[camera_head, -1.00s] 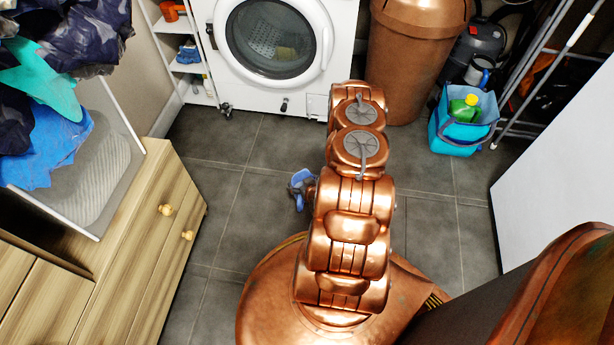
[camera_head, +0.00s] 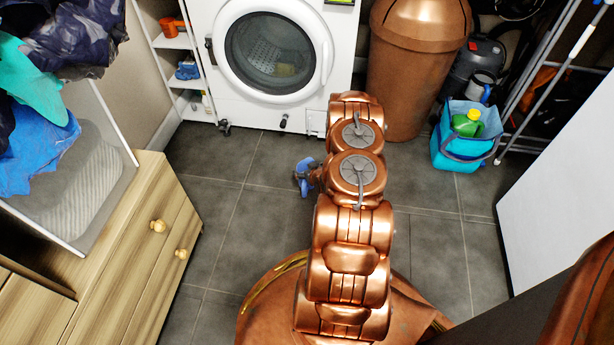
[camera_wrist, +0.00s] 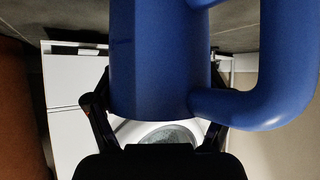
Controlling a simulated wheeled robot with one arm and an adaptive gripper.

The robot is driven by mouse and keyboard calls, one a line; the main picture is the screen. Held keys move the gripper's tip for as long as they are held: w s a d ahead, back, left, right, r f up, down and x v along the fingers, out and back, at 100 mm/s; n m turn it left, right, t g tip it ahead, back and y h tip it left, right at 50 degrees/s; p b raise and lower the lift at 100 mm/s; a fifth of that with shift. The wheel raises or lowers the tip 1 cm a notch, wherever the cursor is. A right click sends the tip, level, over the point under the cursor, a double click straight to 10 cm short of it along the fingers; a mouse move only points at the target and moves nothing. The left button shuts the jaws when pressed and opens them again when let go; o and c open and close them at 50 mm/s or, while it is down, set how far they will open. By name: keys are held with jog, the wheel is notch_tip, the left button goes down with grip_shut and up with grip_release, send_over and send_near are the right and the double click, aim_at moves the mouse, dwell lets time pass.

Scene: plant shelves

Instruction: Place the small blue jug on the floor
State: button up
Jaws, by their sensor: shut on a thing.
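The small blue jug (camera_head: 304,176) shows at the left side of my arm in the head view, above the grey tiled floor (camera_head: 215,215). In the wrist view the blue jug (camera_wrist: 160,60) fills the upper middle, with its curved handle at the right. My gripper (camera_wrist: 155,125) is shut on the jug's body, one dark finger on each side. In the head view my arm hides most of the gripper. I cannot tell how high the jug is above the floor.
A washing machine (camera_head: 272,100) and a copper-coloured bin (camera_head: 412,70) stand at the back. A light-blue caddy (camera_head: 455,150) with a green bottle is at the right. A wooden drawer unit (camera_head: 150,240) is at the left. Floor left of the jug is clear.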

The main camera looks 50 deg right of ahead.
jog(key=shift+w+d+f, duration=0.15)
jog(key=shift+w+d, duration=0.05)
jog(key=shift+d, duration=0.05)
jog(key=shift+f+b, duration=0.9)
jog(key=shift+f, duration=0.65)
jog(key=shift+f, duration=0.1)
jog(key=o, duration=1.3)
jog(key=shift+o, duration=0.2)
